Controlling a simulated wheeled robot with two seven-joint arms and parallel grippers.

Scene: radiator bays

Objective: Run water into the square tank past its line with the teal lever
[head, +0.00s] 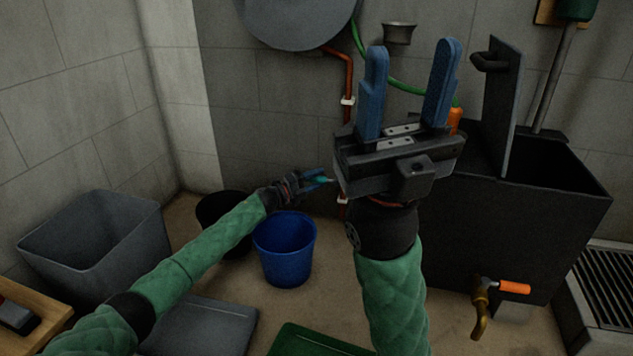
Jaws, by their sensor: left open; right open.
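My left gripper (322,177) is open beside the copper pipe, low on the back wall. A small teal piece (318,181), likely the teal lever, shows between or just behind its fingers; whether they touch it I cannot tell. A dark square tank (530,235) stands at the right with its lid upright. I see no fill line on it, and its water level is hidden. A grey square tub (95,250) stands at the left. My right gripper (408,88) is open and empty, raised in the foreground, covering part of the wall and tank.
A blue bucket (284,255) stands on the floor below my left gripper, with a black bucket (222,212) behind it. The copper pipe (348,75) and a green hose (362,50) run down the wall. A brass tap with an orange handle (513,287) juts from the dark tank.

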